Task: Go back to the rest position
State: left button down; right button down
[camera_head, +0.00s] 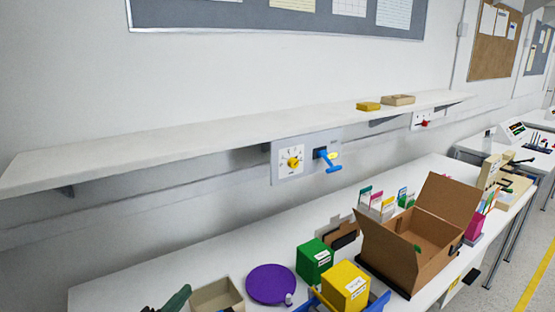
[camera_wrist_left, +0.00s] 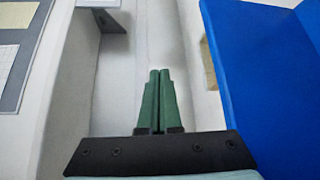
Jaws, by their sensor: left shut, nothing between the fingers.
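A yellow rotary knob (camera_head: 294,162) sits on a white dial plate (camera_head: 283,171) on the wall panel under the shelf. Beside it on the same panel is a blue lever (camera_head: 330,161). My left gripper (camera_head: 184,291) shows only its green fingers at the bottom edge of the head view, low and to the left of the panel and apart from it. In the left wrist view its green fingers (camera_wrist_left: 159,73) are shut together with nothing between them. My right gripper is not in view.
A long white shelf (camera_head: 150,146) runs along the wall. On the white table (camera_head: 220,256) stand a beige bin (camera_head: 217,295), a purple disc (camera_head: 270,284), green (camera_head: 314,258) and yellow (camera_head: 346,284) boxes and an open cardboard box (camera_head: 388,256). A large blue surface (camera_wrist_left: 265,80) fills the wrist view's right.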

pick_arm(q)
jog(key=x, duration=0.6)
jog(key=shift+w, duration=0.35)
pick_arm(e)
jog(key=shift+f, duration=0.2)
pick_arm(q)
jog(key=shift+s, duration=0.1)
